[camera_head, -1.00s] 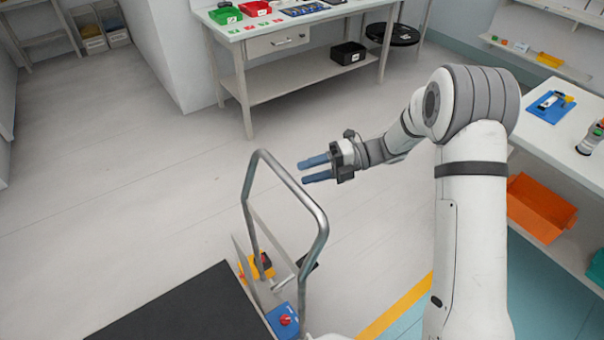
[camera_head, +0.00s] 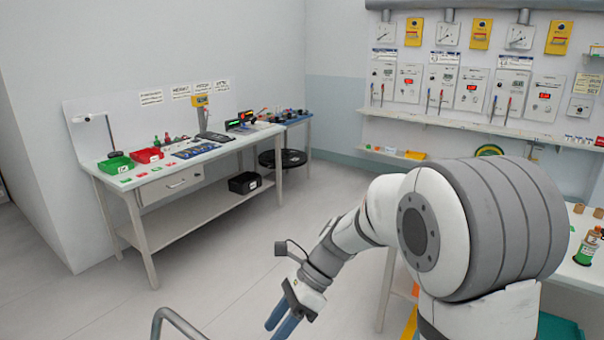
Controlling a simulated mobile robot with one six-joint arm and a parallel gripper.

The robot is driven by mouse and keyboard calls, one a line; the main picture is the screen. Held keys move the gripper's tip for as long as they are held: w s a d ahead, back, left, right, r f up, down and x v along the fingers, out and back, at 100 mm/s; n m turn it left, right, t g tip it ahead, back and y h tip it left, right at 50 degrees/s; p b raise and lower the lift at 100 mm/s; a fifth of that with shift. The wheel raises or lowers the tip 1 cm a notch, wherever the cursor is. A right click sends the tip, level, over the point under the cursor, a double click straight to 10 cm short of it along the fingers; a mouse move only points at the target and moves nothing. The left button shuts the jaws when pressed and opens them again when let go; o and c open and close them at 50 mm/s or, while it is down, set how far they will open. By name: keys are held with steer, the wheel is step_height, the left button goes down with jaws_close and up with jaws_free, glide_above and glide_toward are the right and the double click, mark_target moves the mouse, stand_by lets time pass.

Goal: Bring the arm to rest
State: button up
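My gripper (camera_head: 281,322) hangs in the lower middle of the picture with its two blue fingers pointing down and slightly left. The fingers stand apart with a gap between them and nothing in it. My white and grey arm is bent, with its large joint at the lower right and its forearm reaching left and down. The gripper is in front of open floor and touches nothing that I can see.
A metal handrail (camera_head: 178,318) rises at the bottom edge, left of the gripper. A workbench (camera_head: 160,215) with red and green bins stands at the left. A wall shelf (camera_head: 480,122) and gauges line the back. A white table (camera_head: 588,270) is close at right.

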steer(key=s+d+r+n+t+h, duration=0.2)
steer(key=s+d+n+t+h, duration=0.1)
steer(key=d+n, duration=0.5)
steer(key=s+d+r+n+t+h, duration=0.2)
steer(key=s+d+n+t+h, duration=0.2)
steer(key=s+d+n, duration=0.3)
steer(key=d+n+t, duration=0.1)
steer(key=d, duration=0.4)
steer(key=shift+s+r, duration=0.2)
